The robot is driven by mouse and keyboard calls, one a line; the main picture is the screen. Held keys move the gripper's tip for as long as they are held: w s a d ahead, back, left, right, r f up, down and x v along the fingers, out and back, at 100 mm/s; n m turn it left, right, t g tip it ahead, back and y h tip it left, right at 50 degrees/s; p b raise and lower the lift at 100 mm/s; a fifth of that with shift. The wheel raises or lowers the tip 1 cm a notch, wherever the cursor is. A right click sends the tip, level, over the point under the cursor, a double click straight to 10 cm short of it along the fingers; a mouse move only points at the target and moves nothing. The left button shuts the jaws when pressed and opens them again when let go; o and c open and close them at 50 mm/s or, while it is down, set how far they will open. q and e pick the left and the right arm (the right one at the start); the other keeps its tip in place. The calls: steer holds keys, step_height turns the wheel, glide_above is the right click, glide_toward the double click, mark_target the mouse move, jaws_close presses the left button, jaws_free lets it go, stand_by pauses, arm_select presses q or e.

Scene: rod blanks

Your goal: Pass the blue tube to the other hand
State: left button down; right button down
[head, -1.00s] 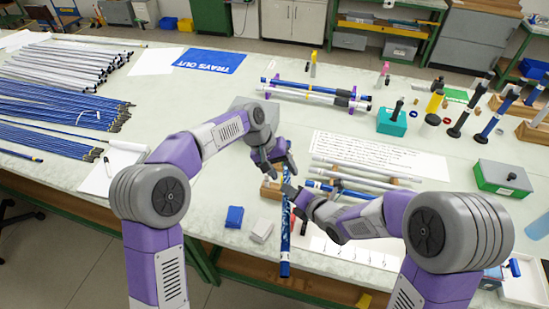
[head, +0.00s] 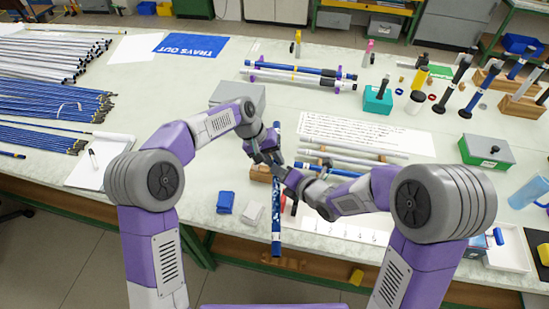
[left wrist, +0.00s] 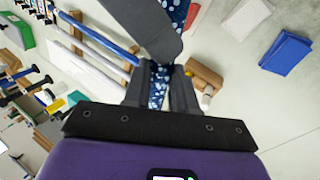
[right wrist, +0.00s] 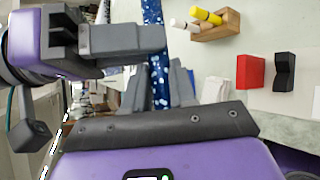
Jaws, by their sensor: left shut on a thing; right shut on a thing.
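The blue speckled tube (head: 276,215) stands roughly upright in the head view, held in front of the table's near edge. My left gripper (head: 270,160) is shut on its upper part. The left wrist view shows the tube (left wrist: 157,88) between the left fingers (left wrist: 160,85). My right gripper (head: 282,178) is shut on the tube just below the left one. The right wrist view shows the tube (right wrist: 158,80) between the right fingers (right wrist: 160,88). The grippers hide part of the tube's middle.
A blue block (head: 225,202) and a white block (head: 253,212) lie left of the tube. A wooden block (head: 260,173) is behind the grippers. Racked tubes (head: 360,158) lie to the right. A grey box (head: 238,95) stands behind the left arm.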

steer(key=c, duration=0.8)
jaws_free()
steer(key=shift+s+a, duration=0.1)
steer(key=shift+a, duration=0.05)
steer(key=shift+c, duration=0.2)
steer(key=v, duration=0.6)
steer(key=s+d+f+m+g+h, duration=0.1)
steer(key=s+d+f+m+g, duration=0.1)
steer(key=f, duration=0.3)
steer(key=s+d+f+m+g+h, duration=0.1)
steer(key=s+d+f+m+g, duration=0.1)
steer(key=f, duration=0.4)
steer(key=s+d+f+m+g+h, duration=0.1)
steer(key=s+d+f+m+g, duration=0.1)
steer(key=f, duration=0.3)
steer(key=shift+s+d+f+m+g+h, duration=0.1)
steer(key=shift+d+f+m+g+h, duration=0.25)
steer(key=shift+m, duration=0.35)
steer(key=s+d+f+m+g+h, duration=0.2)
steer(key=s+f+m+g, duration=0.25)
steer(key=s, duration=0.45)
steer(key=s+a+f+m+t+y, duration=0.1)
steer(key=f+m, duration=0.3)
steer(key=m, duration=0.7)
steer(key=s+a+f+m+y, duration=0.1)
steer(key=a+f+m, duration=0.2)
steer(key=m, duration=0.8)
steer(key=shift+a+f+t, duration=0.25)
steer(key=shift+f+t, duration=0.15)
steer(key=shift+f, duration=0.45)
